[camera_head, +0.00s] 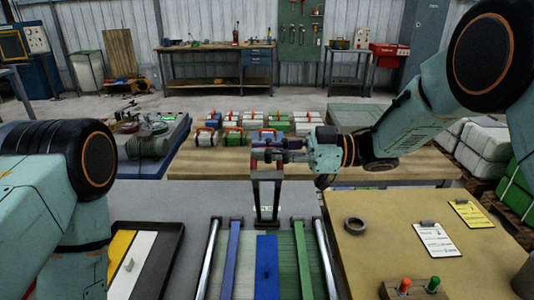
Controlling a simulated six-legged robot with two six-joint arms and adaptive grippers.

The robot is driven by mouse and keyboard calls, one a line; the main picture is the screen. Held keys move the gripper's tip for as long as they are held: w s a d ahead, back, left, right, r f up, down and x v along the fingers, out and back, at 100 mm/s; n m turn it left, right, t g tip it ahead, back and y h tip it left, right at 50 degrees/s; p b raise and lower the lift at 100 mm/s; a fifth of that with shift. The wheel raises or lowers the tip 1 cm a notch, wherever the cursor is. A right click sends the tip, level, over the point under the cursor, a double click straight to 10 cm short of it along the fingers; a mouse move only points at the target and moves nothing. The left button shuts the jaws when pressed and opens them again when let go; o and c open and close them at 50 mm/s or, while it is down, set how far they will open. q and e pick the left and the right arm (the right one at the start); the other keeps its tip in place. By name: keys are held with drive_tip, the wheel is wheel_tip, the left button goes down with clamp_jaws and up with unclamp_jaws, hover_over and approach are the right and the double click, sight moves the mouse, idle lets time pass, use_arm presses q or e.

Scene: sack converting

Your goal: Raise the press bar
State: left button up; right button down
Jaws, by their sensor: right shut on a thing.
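The press bar (267,176) shows as a dark red and grey upright frame at the far end of the grey table, in the middle of the view. My right gripper (268,150) reaches in from the right and is shut at the top of the press bar. The fingers cover the part they hold, so the exact contact is hidden. My left arm shows at the left, but its gripper is out of view.
Blue, green and white strips lie between two metal rails (210,262) in front of the bar. A black tray (163,241) stands left. The tan table (390,262) at right holds a dark ring (354,225), clipboards (436,240) and a button box (412,291). Several small cases stand behind.

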drive_tip(key=shift+r, duration=0.1)
drive_tip(key=c, duration=1.4)
unclamp_jaws()
drive_tip(key=d, duration=1.2)
drive_tip(key=shift+s, duration=0.1)
